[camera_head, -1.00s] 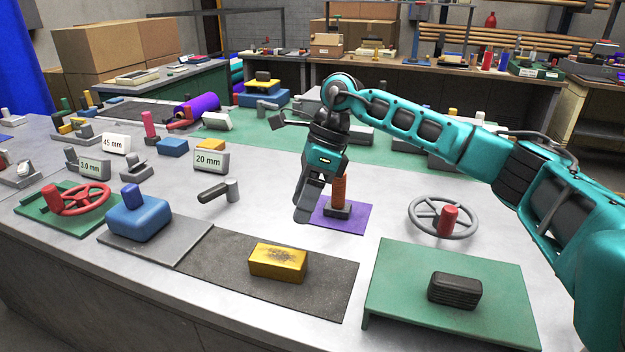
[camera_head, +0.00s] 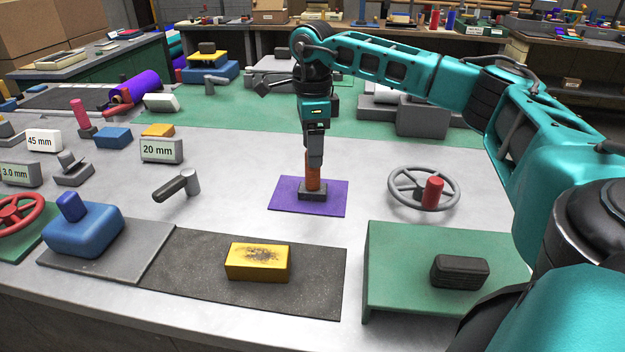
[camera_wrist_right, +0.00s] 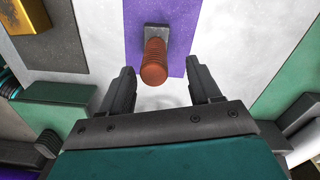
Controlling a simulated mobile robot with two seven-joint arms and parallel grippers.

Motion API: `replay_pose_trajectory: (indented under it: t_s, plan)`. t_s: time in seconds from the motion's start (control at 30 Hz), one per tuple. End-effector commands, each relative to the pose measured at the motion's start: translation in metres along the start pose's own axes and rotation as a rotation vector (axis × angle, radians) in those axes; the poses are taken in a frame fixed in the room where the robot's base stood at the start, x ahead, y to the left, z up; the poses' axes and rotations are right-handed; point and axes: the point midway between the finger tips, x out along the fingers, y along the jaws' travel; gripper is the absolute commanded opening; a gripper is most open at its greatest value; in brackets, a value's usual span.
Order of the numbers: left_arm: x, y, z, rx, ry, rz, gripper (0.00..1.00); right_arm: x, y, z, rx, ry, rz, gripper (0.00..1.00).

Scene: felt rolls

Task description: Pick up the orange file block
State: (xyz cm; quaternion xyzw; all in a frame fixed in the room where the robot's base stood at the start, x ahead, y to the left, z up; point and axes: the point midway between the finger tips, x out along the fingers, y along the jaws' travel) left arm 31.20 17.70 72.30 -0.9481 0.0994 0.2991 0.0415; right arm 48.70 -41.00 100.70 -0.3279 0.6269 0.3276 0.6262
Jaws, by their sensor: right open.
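The orange file block (camera_head: 312,181) stands upright as a ribbed orange handle on a dark base, on a purple felt sheet (camera_head: 331,207). In the right wrist view the orange handle (camera_wrist_right: 154,62) points toward the camera, its dark base behind it. My right gripper (camera_head: 314,160) points straight down at the top of the handle in the head view. In the wrist view its two fingers (camera_wrist_right: 160,70) are open, with the handle's near end close to the gap between the tips. I cannot tell whether they touch it. My left gripper is not in view.
A grey handwheel with a red knob (camera_head: 433,194) stands right of the purple sheet. A yellow block (camera_head: 257,262) lies on a dark mat in front. A black block (camera_head: 460,271) rests on a green stand. A grey lever piece (camera_head: 178,185) is to the left; bare table lies between.

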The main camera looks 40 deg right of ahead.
Motion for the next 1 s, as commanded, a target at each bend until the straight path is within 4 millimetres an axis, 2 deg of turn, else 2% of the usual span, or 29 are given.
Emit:
replay_pose_trajectory:
  t_s: [0.33,0.63,1.0]
  plan:
    - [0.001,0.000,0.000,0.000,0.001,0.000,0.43,0.046,0.007,0.000,0.000,0.000,0.002,0.63]
    - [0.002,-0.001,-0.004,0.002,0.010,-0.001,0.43,0.051,0.007,0.000,0.000,-0.001,0.000,0.63]
    - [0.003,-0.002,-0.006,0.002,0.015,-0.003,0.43,0.051,0.007,0.000,0.000,-0.001,0.000,0.28]
